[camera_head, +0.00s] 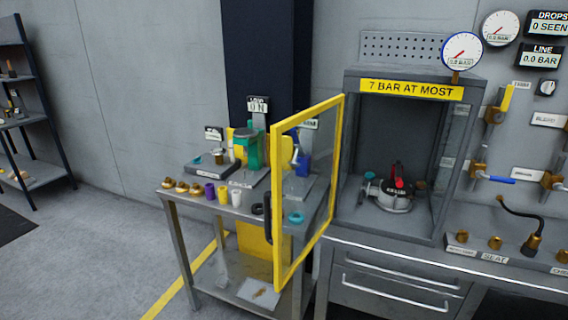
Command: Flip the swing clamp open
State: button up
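A round metal fixture (390,198) sits on the floor of the grey cabinet, low and near its middle. A dark upright part with red on it (398,175) rises from the top of the fixture. It looks like the swing clamp, but it is too small to tell whether it is open or shut. The cabinet's yellow-framed clear door (338,170) stands swung out to the left, so the cabinet front is open. My gripper is not in view.
A cart (205,203) with small parts and a green press (250,150) stands left, partly behind the door. The cabinet (437,240) bears a yellow "7 BAR AT MOST" sign (411,89). Brass fittings (495,243) and valves stand right. The floor at front left is clear.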

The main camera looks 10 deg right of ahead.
aim_at(399, 179)
jog(key=i+z, duration=0.1)
jog(key=i, duration=0.8)
jog(key=i+j+z, duration=0.1)
jog(key=i, duration=0.8)
jog(key=j, duration=0.1)
